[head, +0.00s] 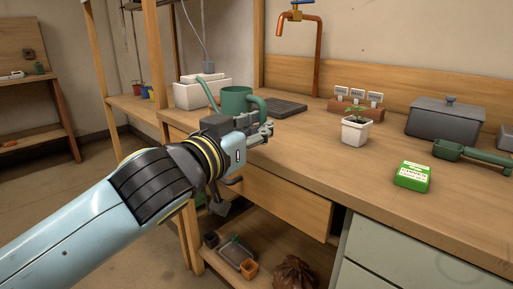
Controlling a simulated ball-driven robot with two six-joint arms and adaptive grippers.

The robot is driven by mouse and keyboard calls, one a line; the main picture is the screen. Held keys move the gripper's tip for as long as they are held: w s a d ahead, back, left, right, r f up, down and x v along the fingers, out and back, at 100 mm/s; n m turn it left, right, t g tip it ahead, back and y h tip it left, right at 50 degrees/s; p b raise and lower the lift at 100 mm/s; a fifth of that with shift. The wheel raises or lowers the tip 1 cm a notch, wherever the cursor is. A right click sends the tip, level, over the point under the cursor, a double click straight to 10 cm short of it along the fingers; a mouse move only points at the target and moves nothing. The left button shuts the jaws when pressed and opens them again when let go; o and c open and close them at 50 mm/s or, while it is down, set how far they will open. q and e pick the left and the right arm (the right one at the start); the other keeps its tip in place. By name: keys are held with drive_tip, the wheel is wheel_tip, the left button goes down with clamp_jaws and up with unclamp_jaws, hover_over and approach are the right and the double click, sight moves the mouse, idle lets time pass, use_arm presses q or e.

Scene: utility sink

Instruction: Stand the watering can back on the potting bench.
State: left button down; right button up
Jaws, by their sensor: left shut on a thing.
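The green watering can (236,99) is at the left part of the potting bench (310,165), its spout up to the left and its handle to the right. My left gripper (262,130) is in front of it at the bench's front edge and is shut on the watering can at the handle side. The gripper hides the can's lower part, so I cannot tell whether its base touches the bench top. My right gripper is not in view.
A white planter (200,91) stands just behind the can, and a dark slatted tray (286,108) lies to its right. Further right are a potted seedling (355,132), a green box (412,177), a green scoop (470,154) and a grey lidded bin (446,118). Bare bench top lies between.

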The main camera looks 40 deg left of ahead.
use_arm(q)
wheel_tip(320, 180, down, 4)
drive_tip(key=s+b, duration=0.1)
drive_tip(key=s, duration=0.1)
drive_tip(key=w, duration=0.4)
drive_tip(key=w+a+p, duration=0.1)
drive_tip(key=w, duration=0.8)
drive_tip(key=shift+a+p, duration=0.3)
drive_tip(key=shift+a, duration=0.1)
drive_tip(key=w, duration=0.5)
drive_tip(key=shift+a, duration=0.3)
drive_tip(key=shift+f, duration=0.25)
drive_tip(key=c, duration=1.3)
unclamp_jaws()
drive_tip(key=shift+c, duration=0.2)
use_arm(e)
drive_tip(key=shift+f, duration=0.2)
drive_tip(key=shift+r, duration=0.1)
use_arm(q)
drive_tip(key=shift+s+r, duration=0.1)
drive_tip(key=shift+s, duration=0.15)
drive_tip(key=s+d, duration=0.1)
drive_tip(key=s, duration=1)
drive_tip(key=shift+s+d+b, duration=0.2)
drive_tip(key=shift+s+b, duration=0.1)
drive_tip(key=shift+b, duration=0.1)
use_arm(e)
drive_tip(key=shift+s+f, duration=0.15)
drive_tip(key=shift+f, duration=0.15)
